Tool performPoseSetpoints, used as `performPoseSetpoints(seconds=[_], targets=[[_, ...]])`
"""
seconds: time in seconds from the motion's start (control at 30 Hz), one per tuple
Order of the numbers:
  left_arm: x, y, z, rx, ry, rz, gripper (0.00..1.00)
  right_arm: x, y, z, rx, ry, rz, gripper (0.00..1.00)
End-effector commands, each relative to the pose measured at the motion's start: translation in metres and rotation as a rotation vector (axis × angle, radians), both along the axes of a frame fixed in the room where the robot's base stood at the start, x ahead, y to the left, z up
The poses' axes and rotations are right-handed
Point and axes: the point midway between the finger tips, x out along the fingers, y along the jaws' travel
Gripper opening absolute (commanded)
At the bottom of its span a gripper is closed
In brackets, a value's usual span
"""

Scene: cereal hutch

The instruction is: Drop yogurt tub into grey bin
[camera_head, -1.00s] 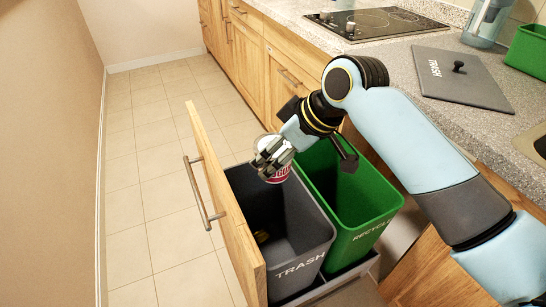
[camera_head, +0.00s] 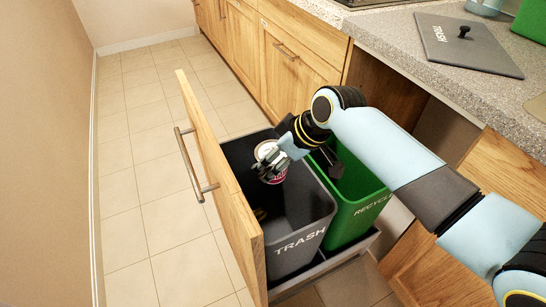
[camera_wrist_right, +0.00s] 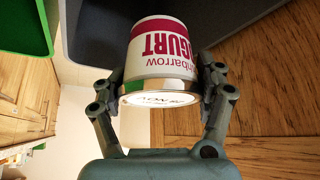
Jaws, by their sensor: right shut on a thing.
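The yogurt tub (camera_head: 269,160), white with a pink-red label, is held by my right gripper (camera_head: 272,164) over the opening of the grey bin marked TRASH (camera_head: 298,246). In the right wrist view the tub (camera_wrist_right: 162,52) sits between the two fingers of the right gripper (camera_wrist_right: 160,85), which touch its sides near the lid end. The grey bin wall (camera_wrist_right: 100,30) shows behind it. Something small and yellowish lies inside the bin, mostly hidden. My left gripper is not in view.
The green RECYCLE bin (camera_head: 352,215) stands right of the grey bin in the same pulled-out drawer. The wooden drawer front (camera_head: 222,190) with its handle is on the left. A grey TRASH lid (camera_head: 468,45) lies on the counter. Tiled floor is clear at left.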

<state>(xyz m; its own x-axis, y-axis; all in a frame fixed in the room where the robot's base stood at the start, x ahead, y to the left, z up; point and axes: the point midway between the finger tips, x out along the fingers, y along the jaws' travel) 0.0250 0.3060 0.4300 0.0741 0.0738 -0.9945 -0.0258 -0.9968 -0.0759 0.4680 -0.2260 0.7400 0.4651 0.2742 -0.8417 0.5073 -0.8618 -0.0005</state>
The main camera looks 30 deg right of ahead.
Motion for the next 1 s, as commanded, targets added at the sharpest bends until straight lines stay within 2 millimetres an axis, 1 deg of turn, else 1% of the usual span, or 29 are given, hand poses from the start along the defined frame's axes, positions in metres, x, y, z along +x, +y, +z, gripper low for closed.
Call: performPoseSetpoints(seconds=[0.03,0.07,0.33,0.37,0.5,0.57,0.87,1.0], targets=[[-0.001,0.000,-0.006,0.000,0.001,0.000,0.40,0.000,0.000,-0.006,0.000,0.000,0.000,0.33],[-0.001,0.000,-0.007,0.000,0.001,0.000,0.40,0.000,0.000,-0.006,0.000,0.000,0.000,0.33],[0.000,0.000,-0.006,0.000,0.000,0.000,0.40,0.001,0.000,-0.004,0.000,-0.001,-0.001,0.33],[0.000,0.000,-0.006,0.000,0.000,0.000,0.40,0.001,0.000,-0.004,0.000,-0.001,-0.001,0.75],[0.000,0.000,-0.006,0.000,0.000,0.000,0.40,0.001,0.000,-0.004,0.000,-0.001,-0.001,0.93],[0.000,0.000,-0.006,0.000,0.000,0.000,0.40,0.000,0.000,-0.005,0.000,-0.001,-0.001,1.00],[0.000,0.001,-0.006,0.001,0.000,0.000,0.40,-0.001,-0.001,-0.004,-0.001,0.000,-0.001,1.00],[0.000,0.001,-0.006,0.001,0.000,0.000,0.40,-0.008,-0.006,0.010,-0.003,-0.003,0.000,1.00]])
